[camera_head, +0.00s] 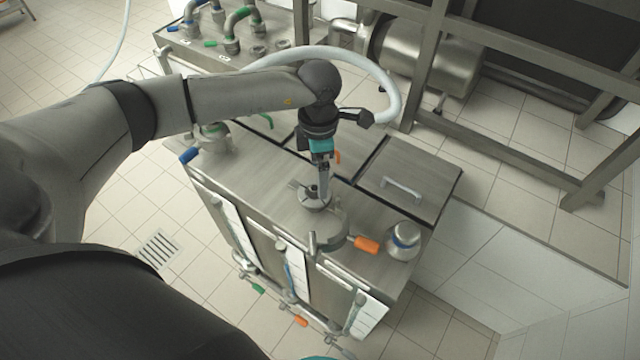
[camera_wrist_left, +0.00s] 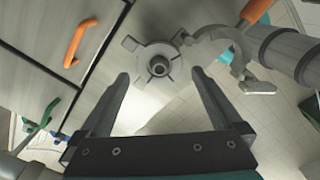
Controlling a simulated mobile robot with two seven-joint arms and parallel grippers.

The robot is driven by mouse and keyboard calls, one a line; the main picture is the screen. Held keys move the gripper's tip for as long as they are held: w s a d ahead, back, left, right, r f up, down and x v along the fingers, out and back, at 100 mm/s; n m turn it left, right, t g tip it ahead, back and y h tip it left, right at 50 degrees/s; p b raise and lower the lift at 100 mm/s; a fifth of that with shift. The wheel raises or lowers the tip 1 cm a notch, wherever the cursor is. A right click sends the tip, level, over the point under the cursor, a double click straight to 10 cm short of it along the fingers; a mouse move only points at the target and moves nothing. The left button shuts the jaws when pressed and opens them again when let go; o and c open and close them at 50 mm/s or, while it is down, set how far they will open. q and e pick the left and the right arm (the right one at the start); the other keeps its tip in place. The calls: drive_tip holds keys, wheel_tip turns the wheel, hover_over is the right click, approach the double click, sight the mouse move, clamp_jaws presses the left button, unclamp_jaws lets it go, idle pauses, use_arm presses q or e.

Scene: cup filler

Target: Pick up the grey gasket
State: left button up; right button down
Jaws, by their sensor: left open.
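A round grey metal fitting with short tabs (camera_wrist_left: 140,46) sits on the steel machine top; in the head view it shows below my left gripper (camera_head: 315,205). At its centre is a small dark grey ring (camera_wrist_left: 158,66) around a bore, which may be the grey gasket; I cannot tell it clearly from the fitting. My left gripper (camera_wrist_left: 160,76) is open and points down, with one finger on each side of the ring in the wrist view. Nothing is held. In the head view the fingers (camera_head: 318,188) partly hide the fitting. My right gripper is not in view.
An open metal clamp (camera_head: 330,238) with an orange handle (camera_head: 367,244) lies close beside the fitting. A lid with a handle (camera_head: 402,188) lies behind. Pipes and a steel frame stand at the back.

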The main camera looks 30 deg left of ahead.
sight(316, 187)
use_arm(q)
drive_tip(key=f, duration=0.5)
drive_tip(key=shift+s+a+f, duration=0.1)
drive_tip(key=shift+s+a, duration=0.05)
drive_tip(key=shift+a, duration=0.1)
drive_tip(key=shift+c, duration=0.2)
drive_tip(key=c, duration=1)
drive_tip(key=shift+o, duration=0.2)
